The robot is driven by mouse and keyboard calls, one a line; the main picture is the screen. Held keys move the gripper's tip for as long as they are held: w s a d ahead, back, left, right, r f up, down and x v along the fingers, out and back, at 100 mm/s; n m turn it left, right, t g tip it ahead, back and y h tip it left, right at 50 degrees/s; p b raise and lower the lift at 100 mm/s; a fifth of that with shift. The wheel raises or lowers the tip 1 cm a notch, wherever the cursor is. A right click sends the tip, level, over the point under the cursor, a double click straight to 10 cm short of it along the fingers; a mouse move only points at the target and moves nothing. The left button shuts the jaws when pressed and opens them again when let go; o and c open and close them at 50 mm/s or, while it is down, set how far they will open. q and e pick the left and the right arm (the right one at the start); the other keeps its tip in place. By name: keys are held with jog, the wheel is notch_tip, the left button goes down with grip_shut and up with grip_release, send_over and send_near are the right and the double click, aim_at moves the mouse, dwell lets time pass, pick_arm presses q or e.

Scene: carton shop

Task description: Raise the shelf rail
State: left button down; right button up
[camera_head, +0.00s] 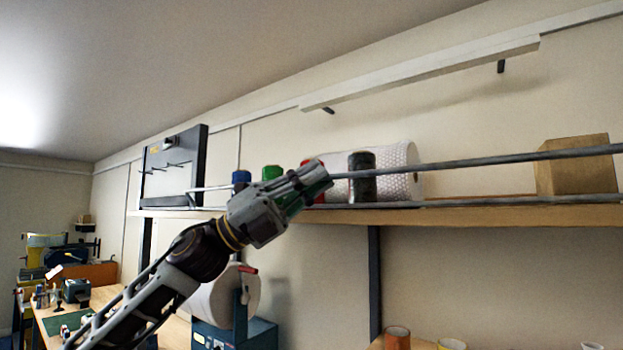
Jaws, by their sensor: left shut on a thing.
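The shelf rail (480,161) is a thin grey metal bar running along the front of a wooden shelf (470,214). It stands clear above the shelf's front edge. My left gripper (322,178) reaches up from the lower left and is shut on the rail, left of its visible middle. The gripper hides the part of the rail that it grasps. To the left of the gripper the bar continues to a bent end near the dark panel. A second grey bar (480,201) lies low along the shelf edge. My right gripper is not in view.
On the shelf stand a blue can (241,177), a green can (272,172), a dark can (362,177), a bubble-wrap roll (404,172) and a cardboard box (578,168). A white beam (430,72) hangs above. Below are a paper roll (212,300) and several cups.

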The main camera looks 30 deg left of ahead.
pick_arm(q)
jog(key=c, duration=1.6)
grip_release()
jog(key=shift+o, duration=0.2)
jog(key=shift+s+a+f, duration=0.2)
jog(key=shift+a+f, duration=0.2)
jog(key=shift+a, duration=0.05)
jog(key=shift+s+a+f, duration=0.25)
jog(key=shift+a+f, duration=0.1)
jog(key=shift+a, duration=0.15)
jog(key=shift+a+f, duration=0.1)
jog(key=shift+a, duration=0.05)
jog(key=v, duration=0.9)
dwell(0.5)
